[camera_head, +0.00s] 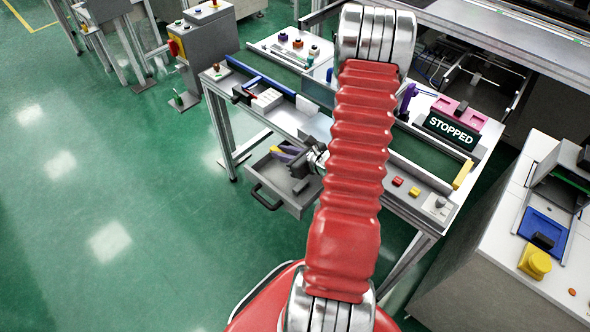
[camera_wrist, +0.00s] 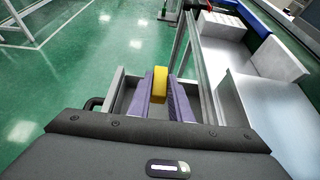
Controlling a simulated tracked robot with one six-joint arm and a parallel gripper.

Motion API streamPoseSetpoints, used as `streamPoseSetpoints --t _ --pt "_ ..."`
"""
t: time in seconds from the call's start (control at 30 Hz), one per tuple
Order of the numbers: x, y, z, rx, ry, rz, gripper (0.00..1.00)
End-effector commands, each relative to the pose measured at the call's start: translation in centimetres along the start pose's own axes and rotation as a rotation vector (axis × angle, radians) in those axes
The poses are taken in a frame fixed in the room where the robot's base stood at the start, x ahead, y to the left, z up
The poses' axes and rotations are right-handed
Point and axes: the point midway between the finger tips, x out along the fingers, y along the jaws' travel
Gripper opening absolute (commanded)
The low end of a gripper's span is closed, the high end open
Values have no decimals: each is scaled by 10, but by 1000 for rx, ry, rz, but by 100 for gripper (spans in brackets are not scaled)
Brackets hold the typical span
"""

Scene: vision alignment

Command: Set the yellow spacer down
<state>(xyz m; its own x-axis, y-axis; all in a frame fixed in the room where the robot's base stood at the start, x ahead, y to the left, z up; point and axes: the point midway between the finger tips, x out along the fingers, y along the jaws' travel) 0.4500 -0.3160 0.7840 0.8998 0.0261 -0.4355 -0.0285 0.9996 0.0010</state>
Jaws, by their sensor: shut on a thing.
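The yellow spacer (camera_wrist: 159,84) is between the two purple fingers of my gripper (camera_wrist: 161,98) in the wrist view. It stands up a little beyond the fingers. My gripper is shut on it. In the head view the yellow spacer (camera_head: 276,150) shows small at the end of my gripper (camera_head: 287,152), left of my red arm. The open grey drawer (camera_head: 265,203) lies below my gripper, under the workbench; its wall also shows in the wrist view (camera_wrist: 117,88). The fingers hide part of the drawer floor. I cannot tell the gap between spacer and drawer.
The workbench (camera_head: 305,122) edge and frame are just right of the drawer. White blocks (camera_head: 267,99) sit on the bench by a blue rail. A "STOPPED" sign (camera_head: 451,131) and red and yellow buttons (camera_head: 414,191) are farther right. The green floor at left is clear.

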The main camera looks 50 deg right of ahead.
Motion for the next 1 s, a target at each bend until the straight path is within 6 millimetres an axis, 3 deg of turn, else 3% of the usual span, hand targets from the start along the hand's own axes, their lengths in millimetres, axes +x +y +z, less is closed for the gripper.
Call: streamPoseSetpoints --t 0.4,1.0 --pt "21 1 -43 3 1 2 0" --pt "27 1 -57 2 1 2 0"
